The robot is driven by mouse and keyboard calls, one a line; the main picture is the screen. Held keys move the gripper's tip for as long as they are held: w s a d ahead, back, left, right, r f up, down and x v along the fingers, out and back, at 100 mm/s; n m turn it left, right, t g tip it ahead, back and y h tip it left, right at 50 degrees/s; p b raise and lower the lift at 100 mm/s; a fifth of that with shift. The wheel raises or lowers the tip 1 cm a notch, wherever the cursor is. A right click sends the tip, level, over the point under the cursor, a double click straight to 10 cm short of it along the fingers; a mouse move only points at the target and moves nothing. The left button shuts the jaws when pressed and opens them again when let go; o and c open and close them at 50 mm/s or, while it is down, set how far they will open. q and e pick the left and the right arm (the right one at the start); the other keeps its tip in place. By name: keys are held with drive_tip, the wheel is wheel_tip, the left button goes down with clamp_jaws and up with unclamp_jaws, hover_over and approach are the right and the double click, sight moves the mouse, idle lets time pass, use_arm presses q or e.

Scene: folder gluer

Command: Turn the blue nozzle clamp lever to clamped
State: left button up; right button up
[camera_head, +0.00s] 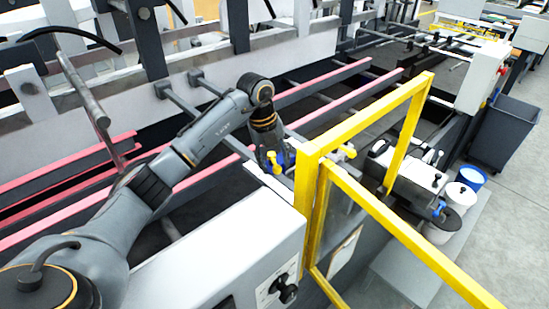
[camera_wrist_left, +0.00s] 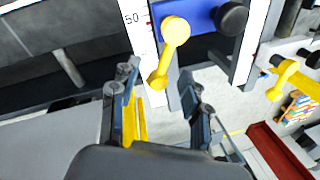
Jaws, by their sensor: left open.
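The blue nozzle clamp (camera_wrist_left: 200,18) shows at the top of the left wrist view, mounted beside a white scale strip. Its lever (camera_wrist_left: 172,52) is yellow with a round hub and a round knob end, and slants down to the left. A black knob stands right of it. My left gripper (camera_wrist_left: 160,88) is open and empty; the lever's knob end appears between its fingertips, with no contact visible. In the head view, my left gripper (camera_head: 272,164) is at the blue clamp (camera_head: 286,156), just left of the yellow frame, and partly hides it. My right gripper is not in view.
A yellow guard frame (camera_head: 308,190) stands close to the right of my left gripper. Red-topped rails (camera_head: 320,85) run behind it, and a white machine cover (camera_head: 230,240) lies in front. A second yellow lever (camera_wrist_left: 286,74) shows at right. White buckets (camera_head: 459,195) stand at far right.

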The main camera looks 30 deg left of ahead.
use_arm(q)
drive_tip(key=shift+w+a+f, duration=0.1)
drive_tip(key=shift+f, duration=0.1)
clamp_jaws()
